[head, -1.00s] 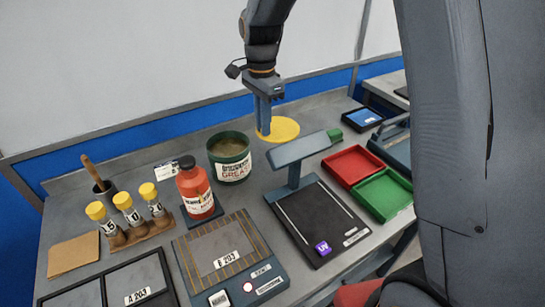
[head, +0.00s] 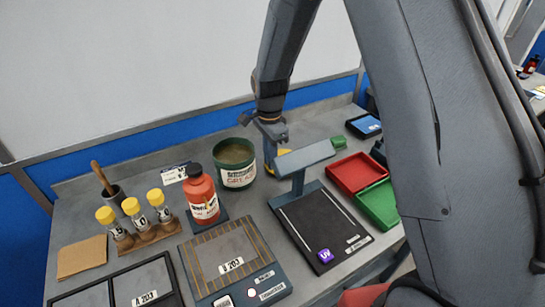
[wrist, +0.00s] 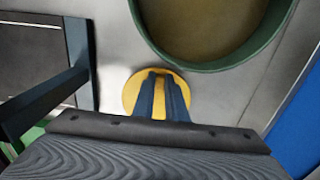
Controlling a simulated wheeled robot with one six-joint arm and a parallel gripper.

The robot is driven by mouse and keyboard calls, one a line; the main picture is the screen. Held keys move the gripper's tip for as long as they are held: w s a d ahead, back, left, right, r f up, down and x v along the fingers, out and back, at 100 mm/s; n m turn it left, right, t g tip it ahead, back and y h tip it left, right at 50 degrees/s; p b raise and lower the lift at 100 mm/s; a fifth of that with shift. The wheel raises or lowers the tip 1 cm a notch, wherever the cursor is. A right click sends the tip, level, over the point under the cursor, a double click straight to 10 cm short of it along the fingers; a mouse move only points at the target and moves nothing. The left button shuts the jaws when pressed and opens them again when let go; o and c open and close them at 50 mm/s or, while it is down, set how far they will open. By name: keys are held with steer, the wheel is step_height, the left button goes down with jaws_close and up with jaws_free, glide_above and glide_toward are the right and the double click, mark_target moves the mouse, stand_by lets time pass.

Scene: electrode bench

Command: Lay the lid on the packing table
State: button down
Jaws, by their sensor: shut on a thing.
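The lid (head: 286,153) is a flat yellow disc. In the head view it is partly hidden by my gripper (head: 270,158) and the lamp head. My gripper points down, shut on the lid. In the wrist view the lid (wrist: 132,92) lies between and around my two fingers (wrist: 162,98), beside the green tub's rim. The lid is low over the grey packing table (head: 262,198); I cannot tell whether it touches the surface. The open green grease tub (head: 238,177) stands just left of it in the head view, with brown contents.
A grey lamp stand (head: 305,158) with a black base (head: 325,225) is close in front and right. Red (head: 355,172) and green (head: 380,203) trays stand farther right. An orange bottle (head: 202,195) and yellow-capped vials (head: 132,207) stand left.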

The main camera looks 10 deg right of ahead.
steer(key=shift+f, duration=0.15)
steer(key=c, duration=1.8)
jaws_free()
steer(key=shift+o, duration=0.2)
step_height(320, 180, up, 12)
steer(key=b, duration=0.2)
steer(key=shift+r+b, duration=0.2)
steer(key=shift+b, duration=0.1)
